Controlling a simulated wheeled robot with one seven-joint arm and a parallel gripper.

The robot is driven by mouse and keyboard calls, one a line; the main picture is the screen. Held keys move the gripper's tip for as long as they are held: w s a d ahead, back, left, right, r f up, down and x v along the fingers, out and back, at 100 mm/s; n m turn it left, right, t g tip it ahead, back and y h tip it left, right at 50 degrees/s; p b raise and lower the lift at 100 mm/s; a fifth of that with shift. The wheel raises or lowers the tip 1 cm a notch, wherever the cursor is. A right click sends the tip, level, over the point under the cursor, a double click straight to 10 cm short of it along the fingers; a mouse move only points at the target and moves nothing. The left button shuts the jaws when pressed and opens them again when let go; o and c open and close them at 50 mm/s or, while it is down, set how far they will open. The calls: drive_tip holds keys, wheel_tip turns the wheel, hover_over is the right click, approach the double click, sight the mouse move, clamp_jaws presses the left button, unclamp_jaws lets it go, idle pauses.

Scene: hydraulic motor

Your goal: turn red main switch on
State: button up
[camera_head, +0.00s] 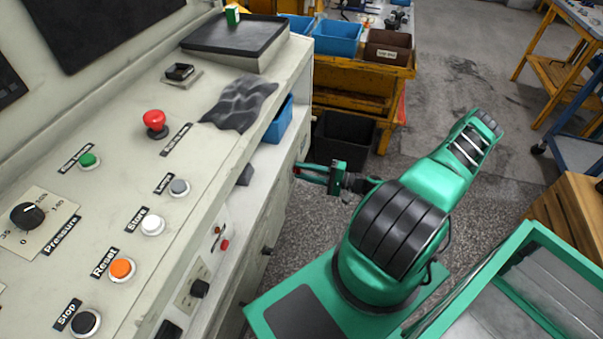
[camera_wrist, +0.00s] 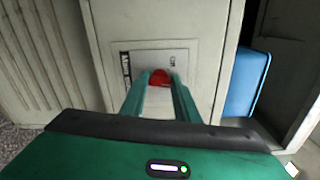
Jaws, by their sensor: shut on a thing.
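The red main switch (camera_wrist: 159,77) shows in the wrist view on a pale plate with dark lettering on the cabinet front. My gripper (camera_wrist: 160,82) is shut on the switch, with one green finger on each side of it. The fingers hide part of the switch, and its exact turn angle cannot be told. In the head view my gripper (camera_head: 299,171) reaches left to the side of the cabinet, and only a small bit of red shows between its fingertips.
The control desk (camera_head: 110,215) fills the left, with a red mushroom button (camera_head: 155,120) and several other buttons on top. A blue bin (camera_wrist: 246,83) stands right of the switch panel. An orange workbench (camera_head: 345,75) stands behind.

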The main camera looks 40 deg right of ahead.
drive_tip(key=shift+d+f+m, duration=0.1)
drive_tip(key=shift+d+m, duration=0.05)
drive_tip(key=shift+m, duration=1.6)
drive_tip(key=shift+d+f+m, duration=0.1)
drive_tip(key=shift+m, duration=1.65)
drive_tip(key=o, duration=1)
drive_tip(key=shift+o, duration=0.2)
drive_tip(key=shift+a, duration=0.15)
drive_tip(key=shift+r, duration=0.1)
